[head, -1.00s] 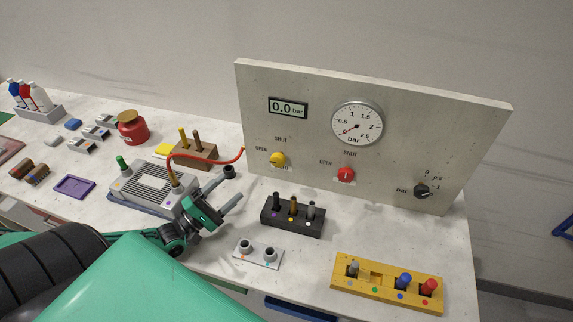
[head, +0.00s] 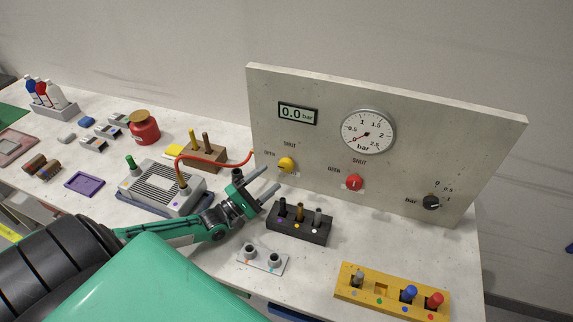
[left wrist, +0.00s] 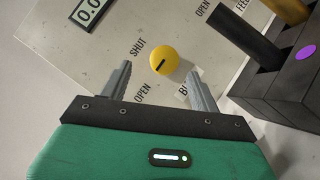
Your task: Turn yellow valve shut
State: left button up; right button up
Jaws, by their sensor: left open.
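The yellow valve (head: 287,165) is a round knob on the upright panel (head: 330,90), with SHUT printed above it and OPEN to its left. In the left wrist view the yellow valve (left wrist: 164,57) shows a short slanted black mark and lies just beyond the fingertips, roughly between them. My left gripper (head: 271,177) is open and empty in front of the panel, just below and left of the knob; its two fingers (left wrist: 158,74) also show in the left wrist view. They appear apart from the knob. My right gripper is not in view.
A red valve (head: 354,182), a black selector knob (head: 432,202) and a gauge (head: 368,131) are on the panel. A black block with pegs (head: 299,224) stands close below my gripper. A red hose (head: 213,160) arches behind it from a grey box (head: 165,187).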

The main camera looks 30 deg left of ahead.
aim_at(284, 169)
pick_arm(q)
jog(key=x, duration=0.2)
jog(key=p+x, duration=0.1)
jog(key=x, duration=0.2)
jog(key=f+p+x, duration=0.1)
jog(key=x, duration=0.1)
jog(key=shift+w+d+r, duration=0.15)
jog(key=shift+w, duration=0.3)
jog(key=c, duration=1)
